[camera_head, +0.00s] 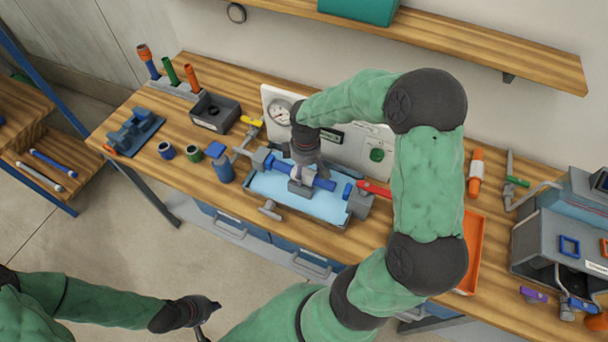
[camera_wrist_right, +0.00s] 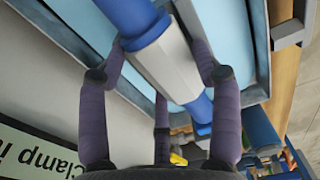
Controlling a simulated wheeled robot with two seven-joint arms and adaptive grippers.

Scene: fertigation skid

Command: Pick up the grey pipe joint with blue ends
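The grey pipe joint with blue ends (camera_head: 302,173) lies in line with a blue pipe run over the pale blue tray of the bench fixture. In the right wrist view the grey joint (camera_wrist_right: 165,62) fills the space between the fingers, with blue on both sides. My right gripper (camera_head: 304,166) is over the joint from above. Its fingers (camera_wrist_right: 160,60) straddle the joint and look spread, with no clear squeeze; the fingertips are partly hidden. My left gripper (camera_head: 207,318) is low in front of the bench, away from the joint, its fingers apart and empty.
The fixture tray (camera_head: 325,207) has clamps and a red-handled valve (camera_head: 374,188) beside it. A gauge panel (camera_head: 275,110) stands behind.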

